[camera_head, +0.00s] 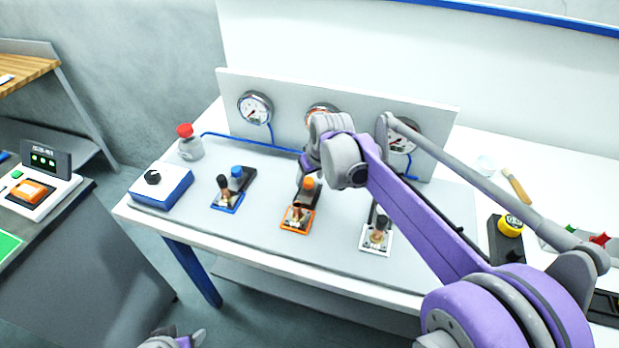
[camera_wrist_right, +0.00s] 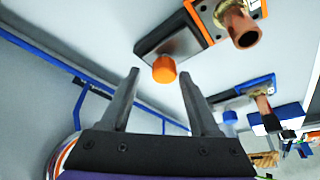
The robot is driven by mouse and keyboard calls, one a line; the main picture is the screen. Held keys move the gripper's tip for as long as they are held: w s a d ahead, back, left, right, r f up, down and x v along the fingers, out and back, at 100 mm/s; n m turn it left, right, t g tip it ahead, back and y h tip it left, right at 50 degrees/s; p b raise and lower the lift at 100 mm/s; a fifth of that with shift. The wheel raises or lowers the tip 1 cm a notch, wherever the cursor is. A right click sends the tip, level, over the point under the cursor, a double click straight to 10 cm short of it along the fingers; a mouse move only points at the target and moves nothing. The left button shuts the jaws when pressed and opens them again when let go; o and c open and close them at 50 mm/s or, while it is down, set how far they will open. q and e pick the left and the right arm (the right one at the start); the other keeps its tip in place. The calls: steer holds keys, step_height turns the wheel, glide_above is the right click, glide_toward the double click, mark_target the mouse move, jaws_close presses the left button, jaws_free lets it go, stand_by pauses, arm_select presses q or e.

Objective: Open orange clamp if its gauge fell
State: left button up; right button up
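The orange clamp (camera_head: 297,218) sits in the middle of the grey board, with an orange base plate, a copper-coloured fitting and an orange knob (camera_head: 308,184). In the right wrist view the knob (camera_wrist_right: 165,70) lies just ahead of my fingers, between their tips, with no clear contact. My right gripper (camera_wrist_right: 158,75) is open and empty; in the head view my arm largely hides it. The middle gauge (camera_head: 322,110) behind the clamp is mostly covered by my wrist; its needle cannot be read. My left gripper (camera_head: 180,337) shows only partly at the bottom edge.
A blue clamp (camera_head: 228,200) stands left of the orange one, a white clamp (camera_head: 376,238) right. The left gauge (camera_head: 255,108) is clear; my arm partly covers the right gauge (camera_head: 402,140). A red button (camera_head: 186,131) and a black-knobbed box (camera_head: 160,187) stand at left.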

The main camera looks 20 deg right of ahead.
steer(key=shift+s, duration=0.15)
arm_select(q)
steer(key=shift+w+r+p, duration=0.1)
steer(key=shift+r+p, duration=0.2)
steer(key=shift+r, duration=0.05)
arm_select(e)
steer(key=v, duration=1)
steer(key=shift+r, duration=0.35)
steer(key=shift+f, duration=0.1)
